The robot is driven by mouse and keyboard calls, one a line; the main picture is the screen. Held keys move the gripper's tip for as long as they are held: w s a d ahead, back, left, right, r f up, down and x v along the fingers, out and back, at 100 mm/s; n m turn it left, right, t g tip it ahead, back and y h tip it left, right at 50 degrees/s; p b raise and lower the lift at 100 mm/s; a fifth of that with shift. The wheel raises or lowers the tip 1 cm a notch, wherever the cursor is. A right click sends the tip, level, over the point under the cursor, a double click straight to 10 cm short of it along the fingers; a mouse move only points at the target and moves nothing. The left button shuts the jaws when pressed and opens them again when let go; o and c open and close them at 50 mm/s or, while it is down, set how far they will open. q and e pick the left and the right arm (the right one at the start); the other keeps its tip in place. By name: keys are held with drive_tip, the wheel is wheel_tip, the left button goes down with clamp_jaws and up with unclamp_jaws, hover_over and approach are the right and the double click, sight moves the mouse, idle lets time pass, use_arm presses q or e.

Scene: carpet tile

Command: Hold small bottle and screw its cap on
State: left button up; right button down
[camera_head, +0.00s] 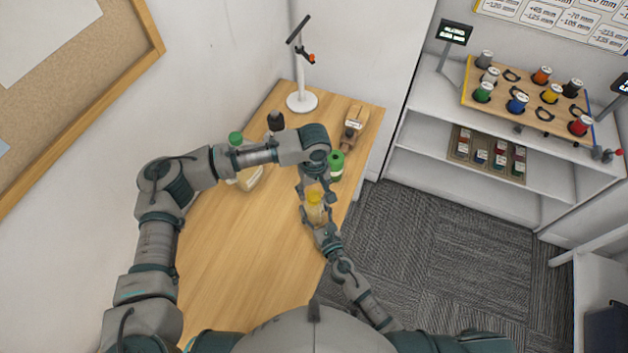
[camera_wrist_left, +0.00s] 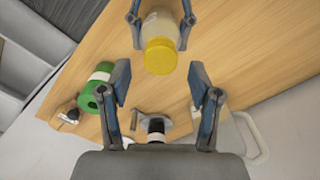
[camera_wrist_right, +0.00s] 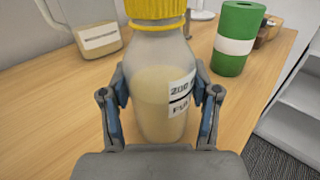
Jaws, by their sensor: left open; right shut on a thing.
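The small bottle (camera_wrist_right: 158,88) is clear with pale contents and a white label, and stands upright in the right wrist view. Its yellow ribbed cap (camera_wrist_right: 157,8) sits on its mouth; how tightly cannot be told. The cap also shows in the left wrist view (camera_wrist_left: 160,56) and the head view (camera_head: 315,196). My right gripper (camera_wrist_right: 160,100) is shut on the bottle's body, one finger on each side. My left gripper (camera_head: 312,184) is open above the bottle. In the left wrist view its fingers (camera_wrist_left: 159,84) are apart and empty, with the cap just beyond them.
A green container (camera_head: 336,166) with a white band stands beyond the bottle on the wooden table (camera_head: 215,270). A green-capped jug (camera_head: 247,178), a black-topped bottle (camera_head: 275,121), a wooden tool (camera_head: 353,128) and a white stand (camera_head: 301,102) are farther back. The near table is clear.

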use_arm(q)
drive_tip(key=shift+f, duration=1.45)
